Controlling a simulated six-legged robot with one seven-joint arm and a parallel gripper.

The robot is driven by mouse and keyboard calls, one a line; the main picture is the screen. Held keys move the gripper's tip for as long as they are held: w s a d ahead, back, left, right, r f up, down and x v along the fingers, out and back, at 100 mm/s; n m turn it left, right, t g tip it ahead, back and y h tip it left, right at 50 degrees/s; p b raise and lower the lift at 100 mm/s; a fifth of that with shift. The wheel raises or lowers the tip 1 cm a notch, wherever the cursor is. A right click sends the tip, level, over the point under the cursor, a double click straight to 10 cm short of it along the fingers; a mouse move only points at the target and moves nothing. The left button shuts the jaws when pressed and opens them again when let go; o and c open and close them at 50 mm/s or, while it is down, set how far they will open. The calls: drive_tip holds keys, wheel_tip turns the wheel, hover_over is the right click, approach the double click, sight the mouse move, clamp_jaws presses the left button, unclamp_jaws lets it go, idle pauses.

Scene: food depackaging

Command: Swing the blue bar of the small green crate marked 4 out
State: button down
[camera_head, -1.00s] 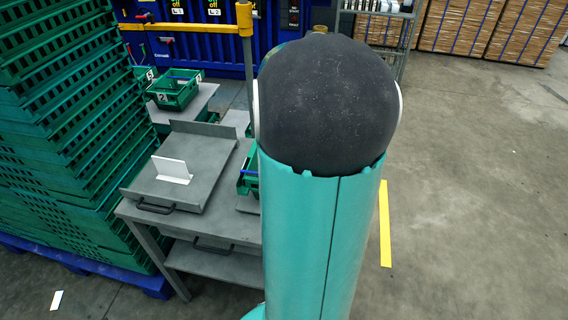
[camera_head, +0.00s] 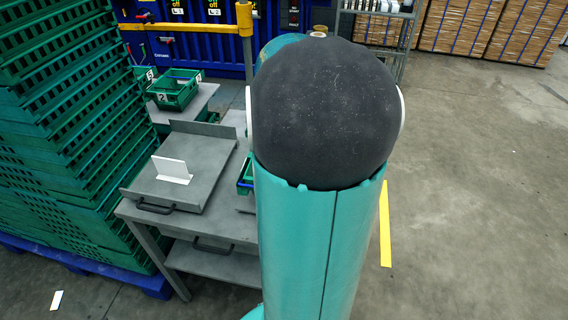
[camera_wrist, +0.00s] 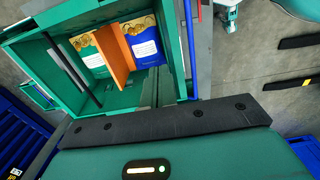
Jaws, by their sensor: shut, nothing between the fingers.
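In the wrist view a small green crate (camera_wrist: 110,12) lies at the upper left, open towards me. A blue bar (camera_wrist: 189,50) runs along the crate's right side. No number shows on this crate there. My gripper (camera_wrist: 165,122) is shut and empty, its dark edge just below the crate; I cannot tell whether it touches. In the head view a green crate (camera_head: 243,176) with a blue edge is mostly hidden behind my arm.
Another green crate (camera_head: 172,94) marked 2 stands further back. A grey bench (camera_head: 213,208) carries a tray with a white upright plate (camera_head: 172,169). Tall stacked green crates (camera_head: 65,120) stand at the left. A yellow post (camera_head: 244,20) rises behind.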

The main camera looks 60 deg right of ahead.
drive_tip(key=shift+w+d+r, duration=0.1)
drive_tip(key=shift+d+r, duration=0.05)
drive_tip(key=shift+r, duration=1.1)
drive_tip(key=shift+d+r, duration=0.15)
drive_tip(key=shift+r, duration=1.1)
drive_tip(key=w+a+r+m+t+h, duration=0.1)
drive_tip(key=w+a+r, duration=0.1)
drive_tip(key=a, duration=0.7)
drive_tip(key=w+a+r+m+t+h, duration=0.1)
drive_tip(key=w+a+r, duration=0.15)
drive_tip(key=a, duration=0.65)
drive_tip(key=s+a+m+t+y, duration=0.1)
drive_tip(key=s+a, duration=0.2)
drive_tip(key=a, duration=0.4)
drive_tip(key=s+a+m+t+y, duration=0.1)
drive_tip(key=s+a+t, duration=0.1)
drive_tip(key=a, duration=0.6)
drive_tip(key=shift+s+r+m+t, duration=0.2)
drive_tip(key=shift+s+m+t, duration=0.1)
drive_tip(key=shift+s, duration=0.15)
